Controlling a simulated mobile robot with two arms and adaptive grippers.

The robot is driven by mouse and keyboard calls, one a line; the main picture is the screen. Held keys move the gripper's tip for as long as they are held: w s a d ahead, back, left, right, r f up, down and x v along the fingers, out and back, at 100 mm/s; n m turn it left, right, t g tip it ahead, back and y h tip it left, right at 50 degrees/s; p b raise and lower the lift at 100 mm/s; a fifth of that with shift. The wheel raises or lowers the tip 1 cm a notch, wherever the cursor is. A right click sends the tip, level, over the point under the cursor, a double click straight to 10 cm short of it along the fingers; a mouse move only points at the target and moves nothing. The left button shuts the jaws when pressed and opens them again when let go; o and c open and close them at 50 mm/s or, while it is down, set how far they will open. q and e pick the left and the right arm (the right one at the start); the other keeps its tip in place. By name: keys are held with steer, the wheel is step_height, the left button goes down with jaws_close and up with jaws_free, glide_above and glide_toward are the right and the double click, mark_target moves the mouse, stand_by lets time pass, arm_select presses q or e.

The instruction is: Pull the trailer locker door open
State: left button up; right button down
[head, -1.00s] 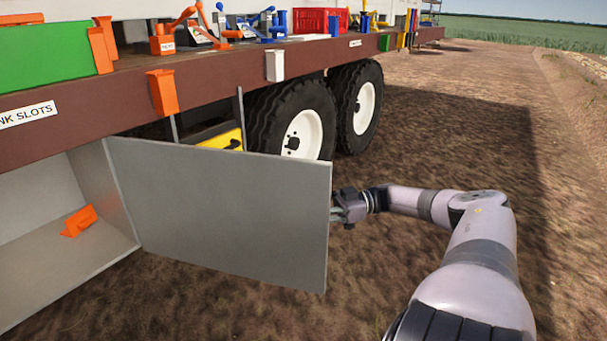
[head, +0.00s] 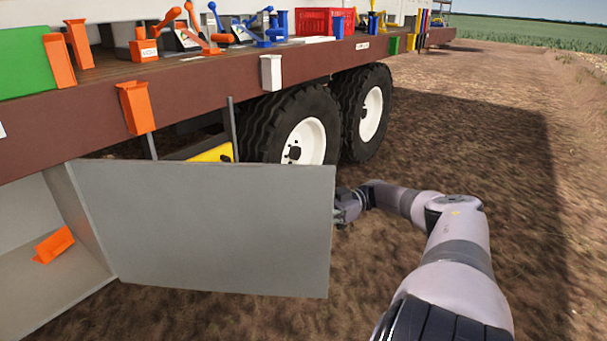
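The grey locker door (head: 205,225) stands swung open, hinged at its left edge to the locker (head: 60,290) under the trailer bed (head: 200,90). An orange piece (head: 54,245) lies inside the open locker. My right gripper (head: 342,205) is at the door's free right edge. Its fingers are partly hidden by the door, so I cannot tell whether they close on it. My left gripper is not in view.
Two trailer wheels (head: 303,142) stand behind the door. Orange holders (head: 136,107), a white holder (head: 271,72), levers and a red crate (head: 325,21) line the trailer edge. Bare dirt (head: 520,200) lies open to the right.

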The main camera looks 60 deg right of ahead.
steer(key=shift+a, duration=0.1)
steer(key=c, duration=1.5)
jaws_free()
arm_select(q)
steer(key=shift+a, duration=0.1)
